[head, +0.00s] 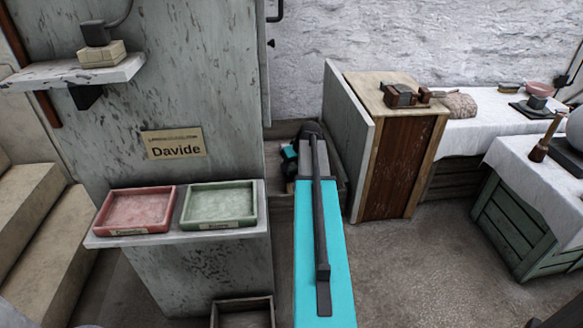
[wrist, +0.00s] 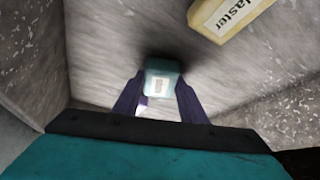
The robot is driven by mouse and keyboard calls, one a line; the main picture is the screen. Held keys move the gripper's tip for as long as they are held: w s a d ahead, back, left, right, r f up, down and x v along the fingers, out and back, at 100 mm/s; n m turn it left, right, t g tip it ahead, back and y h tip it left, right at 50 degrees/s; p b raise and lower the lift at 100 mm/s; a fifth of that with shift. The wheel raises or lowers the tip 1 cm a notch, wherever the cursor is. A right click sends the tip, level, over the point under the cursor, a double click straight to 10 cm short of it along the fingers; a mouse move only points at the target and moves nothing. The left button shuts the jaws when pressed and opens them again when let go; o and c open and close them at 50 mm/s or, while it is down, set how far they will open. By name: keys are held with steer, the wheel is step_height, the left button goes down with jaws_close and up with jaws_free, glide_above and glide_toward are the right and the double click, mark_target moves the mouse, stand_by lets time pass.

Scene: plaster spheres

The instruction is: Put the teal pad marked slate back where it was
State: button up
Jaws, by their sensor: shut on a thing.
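My gripper (wrist: 161,88) is shut on a small teal pad (wrist: 162,77), which sits between its two dark fingers in the wrist view. The pad's face carries a pale label too small to read, so I cannot tell whether it says slate. In the head view the teal pad (head: 290,152) shows small beside the dark end of my arm, in the gap right of the grey panel. My arm partly hides the gripper there.
A pink tray (head: 134,210) and a green tray (head: 219,204) stand on a ledge under a "Davide" sign (head: 174,144). A beige block (head: 103,54) sits on a wall shelf (head: 75,73). A wooden cabinet (head: 395,165) stands to the right. The wrist view shows a block labelled "…laster" (wrist: 228,17).

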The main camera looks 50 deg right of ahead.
steer(key=shift+f, duration=0.4)
steer(key=o, duration=1.1)
steer(key=shift+r, duration=0.1)
steer(key=p+v, duration=0.1)
steer(key=v, duration=1.1)
steer(key=shift+r, duration=0.1)
